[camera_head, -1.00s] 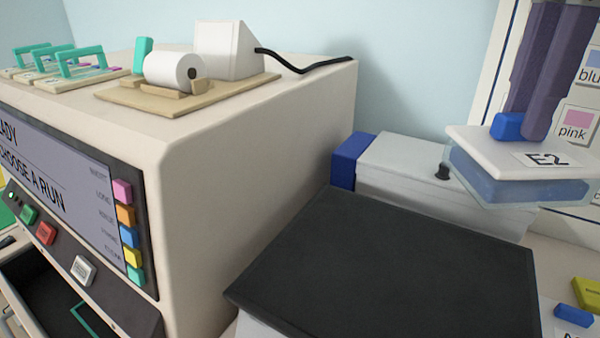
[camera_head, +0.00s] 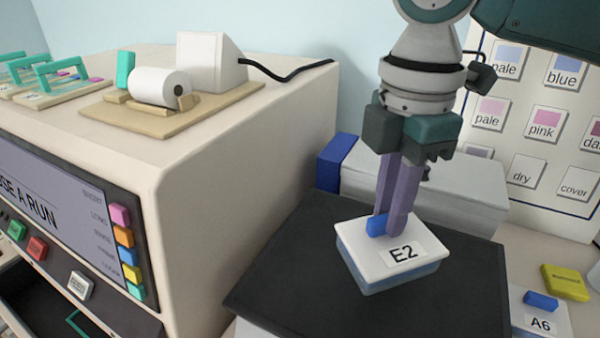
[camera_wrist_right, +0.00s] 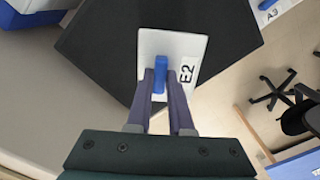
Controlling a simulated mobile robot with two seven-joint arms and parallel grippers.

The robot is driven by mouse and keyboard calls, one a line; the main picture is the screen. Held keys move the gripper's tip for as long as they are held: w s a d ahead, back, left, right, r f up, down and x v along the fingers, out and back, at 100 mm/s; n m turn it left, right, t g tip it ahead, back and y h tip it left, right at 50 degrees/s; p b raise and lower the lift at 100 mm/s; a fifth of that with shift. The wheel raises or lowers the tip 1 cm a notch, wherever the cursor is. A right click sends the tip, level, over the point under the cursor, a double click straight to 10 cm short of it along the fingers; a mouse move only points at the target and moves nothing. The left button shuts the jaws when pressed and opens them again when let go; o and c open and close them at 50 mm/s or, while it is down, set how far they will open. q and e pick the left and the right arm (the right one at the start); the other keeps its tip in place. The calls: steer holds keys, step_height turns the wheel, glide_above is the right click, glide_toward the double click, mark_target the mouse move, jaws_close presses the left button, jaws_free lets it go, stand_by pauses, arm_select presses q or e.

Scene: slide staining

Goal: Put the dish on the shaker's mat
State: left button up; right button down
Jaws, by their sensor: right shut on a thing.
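The dish (camera_head: 362,262) has a white lid marked E2, a blue knob and a blue, see-through lower part. My right gripper (camera_head: 392,222) is shut on its blue knob. The dish is over the right part of the shaker's black mat (camera_head: 285,265); I cannot tell whether it touches the mat or is just above it. In the right wrist view the dish (camera_wrist_right: 190,45) is also over the dark mat (camera_wrist_right: 105,50), with the gripper (camera_wrist_right: 159,88) at the knob. My left gripper is not in view.
A large cream machine (camera_head: 230,190) with coloured buttons stands left of the mat. A grey and blue box (camera_head: 450,188) is behind the mat. Another dish marked A6 (camera_head: 520,318) and a yellow block (camera_head: 566,282) lie to the right. The mat's left part is clear.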

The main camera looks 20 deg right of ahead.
mark_target(382, 240)
steer(key=shift+f, duration=2.65)
steer(key=c, duration=0.8)
jaws_free()
steer(key=shift+f, duration=0.1)
